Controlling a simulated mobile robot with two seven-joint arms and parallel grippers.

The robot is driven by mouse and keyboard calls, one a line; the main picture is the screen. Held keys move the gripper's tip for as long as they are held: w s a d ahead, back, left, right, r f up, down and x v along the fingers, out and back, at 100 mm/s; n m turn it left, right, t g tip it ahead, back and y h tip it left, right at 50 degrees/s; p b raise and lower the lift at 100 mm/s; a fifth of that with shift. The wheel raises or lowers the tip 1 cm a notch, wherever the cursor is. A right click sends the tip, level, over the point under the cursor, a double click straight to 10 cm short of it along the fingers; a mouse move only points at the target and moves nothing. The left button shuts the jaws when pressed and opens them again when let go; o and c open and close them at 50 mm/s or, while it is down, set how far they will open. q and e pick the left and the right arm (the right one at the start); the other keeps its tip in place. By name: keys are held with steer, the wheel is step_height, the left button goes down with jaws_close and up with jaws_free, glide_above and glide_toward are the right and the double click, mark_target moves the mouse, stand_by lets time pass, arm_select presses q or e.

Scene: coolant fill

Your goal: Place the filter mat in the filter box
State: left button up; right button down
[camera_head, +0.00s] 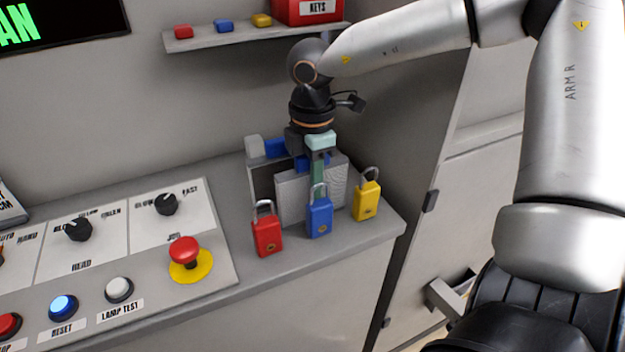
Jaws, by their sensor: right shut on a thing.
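My right gripper (317,170) reaches down from my right arm above the right end of the counter. It is shut on the upper edge of what looks like the filter mat (294,200), a pale grey upright panel. The fingers cover part of it. What looks like the filter box (252,176), a grey case with a dark opening, stands directly behind and left of the panel. I cannot tell whether the panel is inside it or in front of it. Blue parts show around the gripper. My left gripper is not in view.
A red emergency button (184,252) and control knobs lie left. A shelf (235,36) with a red keys box (307,10) hangs above. Counter edge is close.

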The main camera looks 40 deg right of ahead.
steer(key=shift+r, duration=0.15)
step_height(320, 180, up, 18)
steer(key=p, duration=0.1)
stand_by(0.3)
